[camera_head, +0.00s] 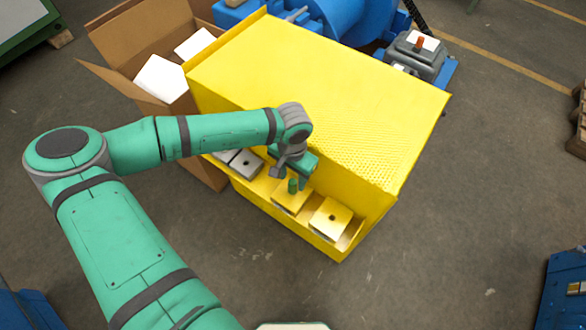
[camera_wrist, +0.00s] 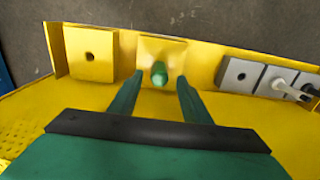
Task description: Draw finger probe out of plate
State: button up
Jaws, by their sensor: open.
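The finger probe (camera_head: 293,186) is a short green peg standing in a yellow plate (camera_head: 287,203) on the front ledge of the yellow guard. In the wrist view the green probe (camera_wrist: 159,72) rises from the middle of its plate (camera_wrist: 175,50). My gripper (camera_wrist: 155,90) is open, with one green finger on each side of the probe and gaps between. In the head view my gripper (camera_head: 290,178) is close to the probe and pointed down at the ledge. The probe's lower end is hidden in the plate.
A second yellow plate (camera_head: 330,218) with an empty hole sits beside it. Grey blocks (camera_wrist: 240,75) stand on the other side, one with a white piece (camera_wrist: 288,90). The yellow guard (camera_head: 320,90) rises behind the ledge. An open cardboard box (camera_head: 122,38) holds white items.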

aim_at(293, 181)
jog(key=shift+f, duration=2.65)
grip_shut()
jog(key=shift+r, duration=0.15)
